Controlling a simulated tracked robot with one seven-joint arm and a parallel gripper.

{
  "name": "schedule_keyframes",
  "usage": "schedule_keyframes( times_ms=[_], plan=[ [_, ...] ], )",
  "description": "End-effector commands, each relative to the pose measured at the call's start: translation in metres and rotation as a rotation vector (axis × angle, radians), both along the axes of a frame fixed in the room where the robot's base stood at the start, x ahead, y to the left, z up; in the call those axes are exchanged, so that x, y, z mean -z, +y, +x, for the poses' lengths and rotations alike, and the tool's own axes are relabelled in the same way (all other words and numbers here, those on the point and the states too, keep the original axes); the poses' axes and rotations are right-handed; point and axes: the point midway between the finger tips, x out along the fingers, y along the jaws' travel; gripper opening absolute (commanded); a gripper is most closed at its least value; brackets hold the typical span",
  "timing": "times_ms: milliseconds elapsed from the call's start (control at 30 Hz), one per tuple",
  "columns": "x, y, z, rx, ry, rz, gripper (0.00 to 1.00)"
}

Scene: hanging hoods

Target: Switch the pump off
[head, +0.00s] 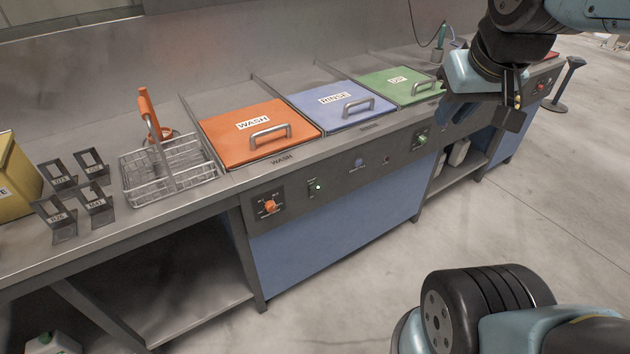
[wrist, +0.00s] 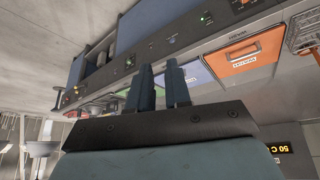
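The front panel of the sink unit (head: 340,172) carries the controls, and I cannot read which label is the pump's. An orange knob (head: 270,206) is at its left end. A switch with a lit green spot (head: 318,187) is right of it. Another green-lit switch (head: 422,139) is further right, below the green lid. My gripper (head: 454,110) hangs at the upper right, in front of the panel's far part and apart from the controls. In the wrist view its two dark fingers (wrist: 161,84) are separated by a narrow gap with nothing between them. The wrist picture is upside down.
Orange WASH (head: 258,131), blue RINSE (head: 340,105) and green (head: 398,87) lids with handles cover the basins. The floor (head: 520,210) in front is clear.

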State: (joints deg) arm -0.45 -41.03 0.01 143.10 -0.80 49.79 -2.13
Motion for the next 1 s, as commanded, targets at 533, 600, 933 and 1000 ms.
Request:
schedule_keyframes(
  times_ms=[533, 600, 933, 1000],
  plan=[
    [0.054, 0.011, 0.095, -0.399, 0.022, -0.253, 0.0],
    [0.063, 0.014, 0.106, -0.456, 0.024, -0.284, 0.0],
    [0.111, 0.033, 0.155, -0.74, 0.028, -0.419, 0.0],
    [0.122, 0.038, 0.164, -0.803, 0.027, -0.446, 0.0]
  ],
)
